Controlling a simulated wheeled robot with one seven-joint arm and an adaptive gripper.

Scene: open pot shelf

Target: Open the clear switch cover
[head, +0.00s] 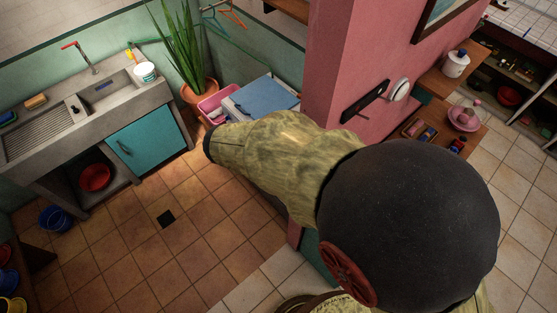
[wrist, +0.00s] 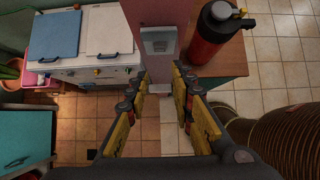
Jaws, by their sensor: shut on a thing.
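The clear switch cover (wrist: 158,40) is a small pale box on the narrow end face of the pink wall, at the upper middle of the wrist view. My gripper (wrist: 161,76) has its two yellow-and-black fingers on either side of the cover's lower end. The fingers are apart by about the cover's width and are shut on it, though the exact contact is hard to see. The cover appears closed over the switch. In the head view my arm hides the gripper and the cover.
A red bottle with a black top (wrist: 213,33) stands on a wooden shelf (wrist: 235,68) close to the right of my gripper. A white appliance with a blue lid (wrist: 57,38) stands at the left. Tiled floor (head: 115,240) is open at the left in the head view.

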